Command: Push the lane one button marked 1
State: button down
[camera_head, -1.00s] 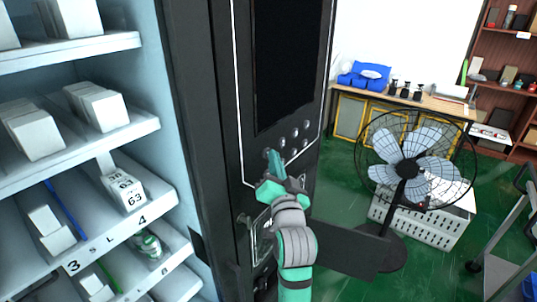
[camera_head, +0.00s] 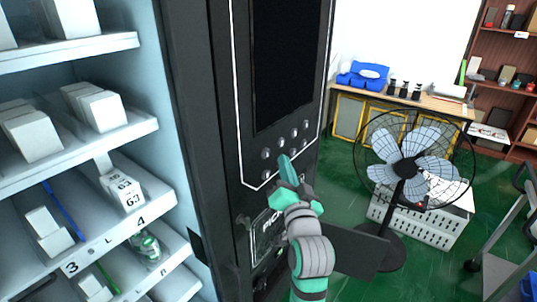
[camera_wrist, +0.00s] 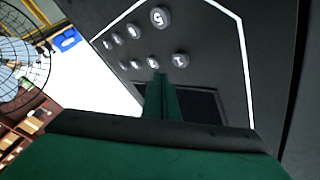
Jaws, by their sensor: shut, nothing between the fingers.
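The button marked 1 (camera_wrist: 180,60) is a round grey knob on the black machine's panel. Its mark is small but looks like a 1. It seems to be the upper-left button (camera_head: 266,154) in the head view. My gripper (camera_head: 284,157) is shut and empty, a green tip pointing up at the panel just right of that button. In the wrist view my gripper (camera_wrist: 160,78) has its tip below the neighbouring button (camera_wrist: 152,61), to the left of button 1. Whether the tip touches the panel cannot be told.
The button marked 5 (camera_wrist: 160,17) sits in the other row, with several more buttons beside it. A dark screen (camera_head: 285,65) is above the buttons. Shelves with white boxes (camera_head: 122,190) are at left. A fan (camera_head: 412,160) stands at right on green floor.

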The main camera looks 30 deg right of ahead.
jog(key=shift+s+d, duration=0.25)
jog(key=shift+s, duration=0.45)
jog(key=shift+s+d, duration=0.25)
jog(key=shift+s, duration=0.45)
jog(key=shift+w, duration=0.15)
